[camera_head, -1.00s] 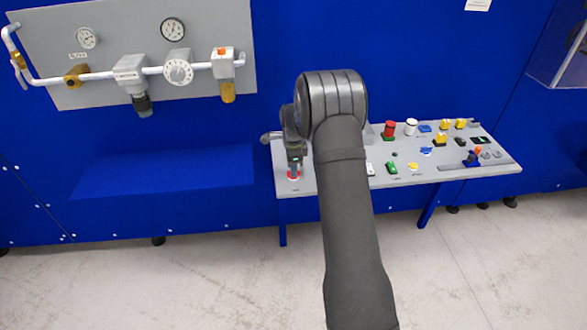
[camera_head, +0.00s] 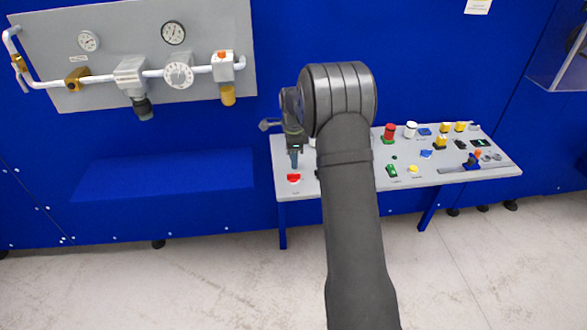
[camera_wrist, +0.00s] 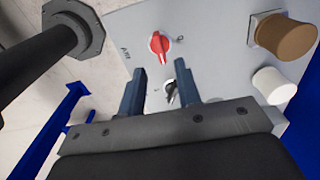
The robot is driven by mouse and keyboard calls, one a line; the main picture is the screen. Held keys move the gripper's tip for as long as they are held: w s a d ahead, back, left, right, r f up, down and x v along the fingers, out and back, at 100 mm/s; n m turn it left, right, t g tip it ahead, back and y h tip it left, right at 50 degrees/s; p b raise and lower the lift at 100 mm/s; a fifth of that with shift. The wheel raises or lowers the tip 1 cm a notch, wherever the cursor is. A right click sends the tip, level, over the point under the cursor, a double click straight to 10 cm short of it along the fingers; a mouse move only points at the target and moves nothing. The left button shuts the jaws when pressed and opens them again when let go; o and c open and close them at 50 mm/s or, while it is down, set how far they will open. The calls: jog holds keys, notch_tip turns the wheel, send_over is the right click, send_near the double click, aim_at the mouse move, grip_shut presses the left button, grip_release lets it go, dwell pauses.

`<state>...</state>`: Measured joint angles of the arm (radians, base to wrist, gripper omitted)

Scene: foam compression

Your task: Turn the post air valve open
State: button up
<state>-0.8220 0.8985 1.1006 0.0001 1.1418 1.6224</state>
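A red rotary knob (camera_head: 294,178) sits at the left end of the grey console top. My gripper (camera_head: 294,163) is above the console's left end, raised clear of the red knob. In the wrist view my gripper (camera_wrist: 159,66) has its two fingers apart with nothing held. A black-and-white knob (camera_wrist: 172,94) shows between the fingers, below them on the panel.
The grey console (camera_head: 440,180) carries several buttons and knobs to the right, partly behind my arm. A brown cylinder (camera_wrist: 285,37) and a white cylinder (camera_wrist: 274,86) stand right of the fingers. A wall panel (camera_head: 110,40) holds pipes, gauges and valves at upper left.

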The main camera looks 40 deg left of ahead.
aim_at(294, 174)
notch_tip(294, 174, up, 11)
dwell(0.5)
notch_tip(294, 174, down, 17)
jog(key=shift+f, duration=0.15)
dwell(0.5)
jog(key=shift+f, duration=0.1)
jog(key=n, duration=0.4)
jog(key=shift+n, duration=0.3)
jog(key=n, duration=0.5)
dwell(2.0)
jog(key=shift+o, duration=0.2)
